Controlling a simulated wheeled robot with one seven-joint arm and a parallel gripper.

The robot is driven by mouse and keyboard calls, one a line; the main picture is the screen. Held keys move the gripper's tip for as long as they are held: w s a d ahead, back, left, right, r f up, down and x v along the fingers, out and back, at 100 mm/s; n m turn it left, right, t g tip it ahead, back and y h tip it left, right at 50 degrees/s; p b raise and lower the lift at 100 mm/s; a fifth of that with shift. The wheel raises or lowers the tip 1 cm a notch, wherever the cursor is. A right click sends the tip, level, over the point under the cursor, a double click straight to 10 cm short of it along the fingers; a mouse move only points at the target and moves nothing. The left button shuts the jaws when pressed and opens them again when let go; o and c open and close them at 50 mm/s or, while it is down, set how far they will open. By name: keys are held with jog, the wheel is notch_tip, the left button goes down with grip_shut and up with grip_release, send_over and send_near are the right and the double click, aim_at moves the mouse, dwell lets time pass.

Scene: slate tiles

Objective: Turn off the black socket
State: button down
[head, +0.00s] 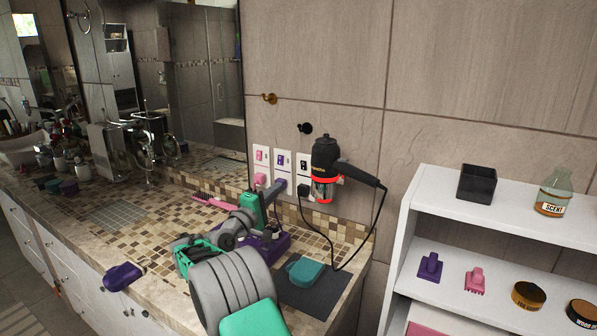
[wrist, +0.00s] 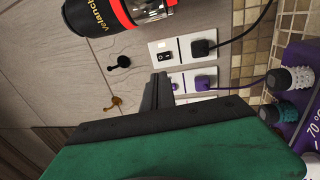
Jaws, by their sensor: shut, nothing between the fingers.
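The black socket (head: 304,164) is the rightmost of three white wall plates in the head view. In the wrist view it is the upper plate, with a black switch (wrist: 163,54) and a black plug (wrist: 203,48) with a cord. Whether the switch is on or off is too small to tell. My gripper (wrist: 160,79) is shut and empty, with its fingertips just below the black switch in the wrist view. They overlap the purple socket (wrist: 185,79) and hide its switch side. In the head view my gripper (head: 277,188) is in front of the plates; contact cannot be told.
A black and red hair dryer (head: 325,165) hangs right of the plates, its cord looping to the counter (head: 205,160). A pink socket (head: 261,156) is at the left. A purple stand (head: 268,244), teal item (head: 304,271) and dark mat (head: 318,292) lie below. A white shelf (head: 415,235) stands right.

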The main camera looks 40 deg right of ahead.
aim_at(303, 163)
jog(key=p+x, duration=0.4)
jog(key=x, duration=1)
